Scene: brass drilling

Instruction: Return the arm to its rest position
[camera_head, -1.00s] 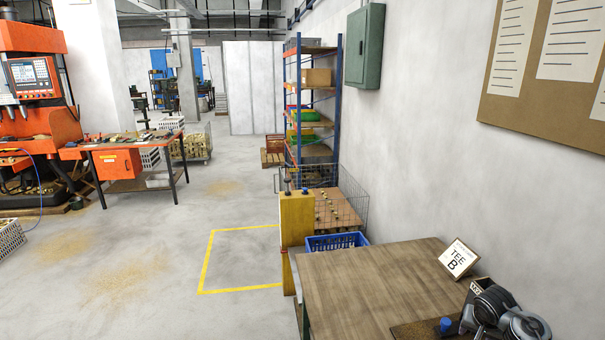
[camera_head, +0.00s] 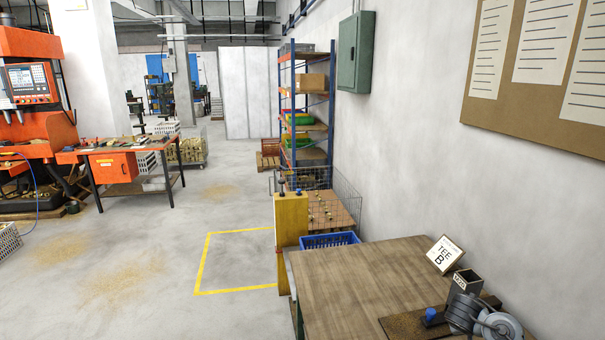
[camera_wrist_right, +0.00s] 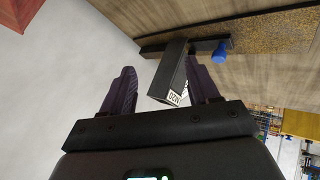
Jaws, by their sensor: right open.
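In the right wrist view my right gripper (camera_wrist_right: 160,66) is open, with its two dark fingers apart. A black rectangular holder (camera_wrist_right: 171,72) with a small white label shows between the fingers. Whether the fingers are around it or only in line with it I cannot tell, and no contact is visible. In the head view the same black holder (camera_head: 463,282) stands on the board at the table's right side. Grey rounded parts (camera_head: 485,318), apparently my right arm, show in front of it. My left gripper is in neither view.
The wooden table (camera_head: 365,275) is bare at left and centre. A dark board (camera_head: 405,328) with a blue knob (camera_head: 430,315) and a "TEE B" sign (camera_head: 445,255) occupy its right side. A blue crate (camera_head: 330,240) and yellow post (camera_head: 291,220) stand behind. Open floor lies left.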

